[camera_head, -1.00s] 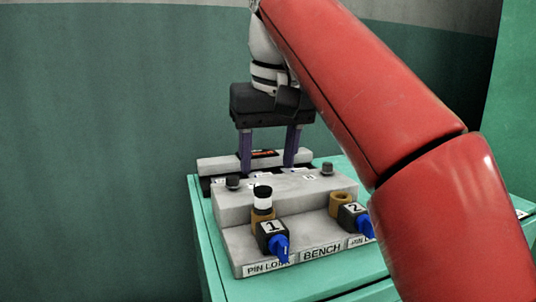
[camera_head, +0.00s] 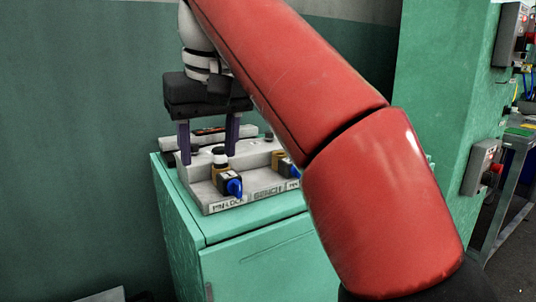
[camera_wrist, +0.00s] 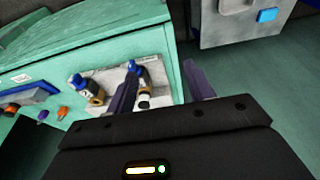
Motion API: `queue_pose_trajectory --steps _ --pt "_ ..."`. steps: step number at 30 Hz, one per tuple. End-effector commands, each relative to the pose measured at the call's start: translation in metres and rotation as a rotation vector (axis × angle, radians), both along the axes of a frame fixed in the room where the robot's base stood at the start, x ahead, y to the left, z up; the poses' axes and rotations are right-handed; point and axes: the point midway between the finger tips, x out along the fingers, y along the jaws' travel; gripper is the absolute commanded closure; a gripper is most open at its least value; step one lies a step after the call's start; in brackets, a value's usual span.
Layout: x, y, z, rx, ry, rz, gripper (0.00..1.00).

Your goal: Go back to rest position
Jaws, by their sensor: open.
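My gripper (camera_head: 208,158) is open, with two purple fingers pointing down from a black body. In the head view the fingers overlap the back and left of the grey pin lock bench (camera_head: 262,160); contact cannot be told. Nothing shows between the fingers, which also appear in the wrist view (camera_wrist: 162,75). My red arm reaches from the lower right to the upper left and hides the bench's right end. The bench carries a black block with a blue knob (camera_head: 234,187) at the left and another blue knob (camera_head: 288,168) beside my arm.
The bench stands on a green cabinet (camera_head: 255,262). A dark green wall (camera_head: 75,130) is behind and left. At the right, a green panel (camera_head: 440,80) carries grey boxes with red buttons (camera_head: 480,168), beside a metal table (camera_head: 508,190). Floor shows at the far right.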

Motion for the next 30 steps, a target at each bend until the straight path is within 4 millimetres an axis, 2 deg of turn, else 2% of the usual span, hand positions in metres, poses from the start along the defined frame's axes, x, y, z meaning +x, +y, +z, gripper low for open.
queue_pose_trajectory --steps 10,17,20,23,26,30 --pt "0.002 -0.028 -0.014 0.0 -0.027 -0.055 0.47" --pt "-0.002 -0.062 -0.036 0.003 -0.058 -0.123 0.47" --pt "-0.007 -0.086 -0.055 0.007 -0.078 -0.167 0.47" --pt "-0.017 -0.117 -0.082 0.013 -0.104 -0.226 0.47" --pt "-0.032 -0.148 -0.117 0.022 -0.131 -0.29 0.47" --pt "-0.059 -0.188 -0.174 0.037 -0.165 -0.378 0.47"
